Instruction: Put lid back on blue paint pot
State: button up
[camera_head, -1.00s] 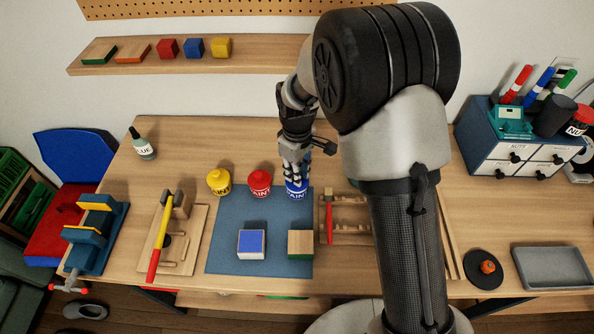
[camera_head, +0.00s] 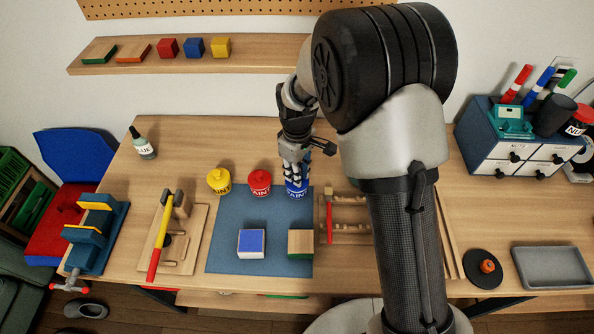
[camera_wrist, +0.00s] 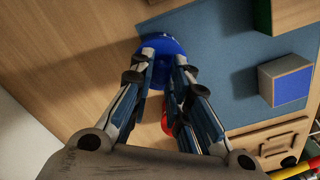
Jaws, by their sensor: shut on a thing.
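The blue paint pot (camera_head: 297,192) stands at the back right corner of the blue mat, with its white lettering partly showing. My gripper (camera_head: 296,177) points down right over it, with the fingertips at its top. In the wrist view the round blue lid (camera_wrist: 164,48) shows at the fingertips of my gripper (camera_wrist: 162,66), which is shut on it. The fingers hide part of the lid and pot. I cannot tell whether the lid sits fully flat on the rim.
The red paint pot (camera_head: 259,183) stands close on the left, with the yellow pot (camera_head: 219,181) beyond it. A blue-topped block (camera_head: 251,243) and a wooden block (camera_head: 300,243) lie on the mat (camera_head: 227,225). A tool rack (camera_head: 345,213) is close on the right.

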jog(key=o, duration=0.8)
jog(key=shift+o, duration=0.6)
jog(key=o, duration=0.4)
jog(key=shift+r+p, duration=2.7)
jog(key=shift+r, duration=0.8)
jog(key=shift+c, duration=0.2)
